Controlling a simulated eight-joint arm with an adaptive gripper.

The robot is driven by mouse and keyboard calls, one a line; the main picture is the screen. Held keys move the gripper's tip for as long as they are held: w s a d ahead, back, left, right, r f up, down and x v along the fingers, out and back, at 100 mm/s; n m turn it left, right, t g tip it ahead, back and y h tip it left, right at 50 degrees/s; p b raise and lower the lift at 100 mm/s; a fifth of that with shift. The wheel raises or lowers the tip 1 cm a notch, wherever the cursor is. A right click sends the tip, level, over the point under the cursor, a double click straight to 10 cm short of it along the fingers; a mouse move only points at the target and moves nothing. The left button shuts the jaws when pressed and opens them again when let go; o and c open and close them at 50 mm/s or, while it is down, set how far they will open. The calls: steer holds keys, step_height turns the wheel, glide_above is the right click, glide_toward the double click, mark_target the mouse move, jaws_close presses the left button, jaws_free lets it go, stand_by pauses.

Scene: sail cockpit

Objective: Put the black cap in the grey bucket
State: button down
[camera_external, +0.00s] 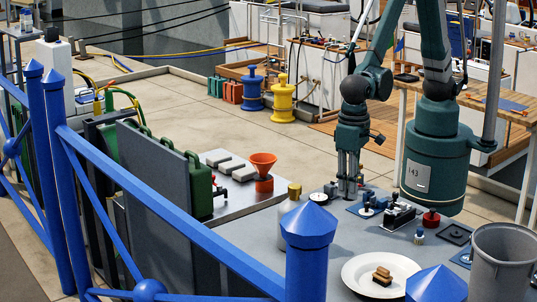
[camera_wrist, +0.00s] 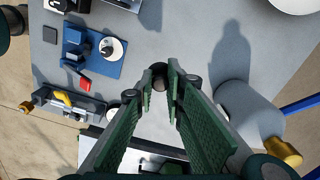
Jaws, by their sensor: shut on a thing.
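The grey bucket (camera_external: 503,258) stands at the right edge of the bench in the external view, its open top facing up; it does not show in the wrist view. My gripper (camera_external: 347,192) points down over the far middle part of the bench, well to the left of the bucket. In the wrist view my gripper's green fingers (camera_wrist: 160,88) converge on a small dark round thing, which looks like the black cap (camera_wrist: 159,70). The fingers partly hide it. In the external view the cap is too small and dark to make out.
A bottle with a gold cap (camera_wrist: 284,152) stands near my gripper. Small fittings sit on a blue mat (camera_wrist: 94,58). A blue railing (camera_external: 180,215) runs in front.

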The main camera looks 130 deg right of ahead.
steer(key=w+a+r+n+p, duration=0.25)
steer(key=a+r, duration=0.25)
steer(key=a, duration=0.9)
steer(key=w+a+r+n+p, duration=0.2)
steer(key=a+r+p, duration=0.15)
steer(key=a, duration=0.95)
steer(key=w+a+r+n+p, duration=0.25)
steer(key=a+r, duration=0.25)
steer(key=a, duration=0.9)
steer(key=s+a+r+n+p, duration=0.1)
steer(key=s+a+r, duration=0.1)
steer(key=a, duration=0.5)
steer(key=s+a+r+n, duration=0.1)
steer(key=s+a+r, duration=0.1)
steer(key=a, duration=0.6)
steer(key=shift+s+r+n+p, duration=0.35)
steer(key=shift+s+r+n, duration=0.05)
steer(key=shift+s, duration=0.1)
steer(key=shift+f, duration=0.2)
step_height(320, 180, down, 11)
steer(key=b, duration=0.2)
steer(key=shift+r, duration=0.2)
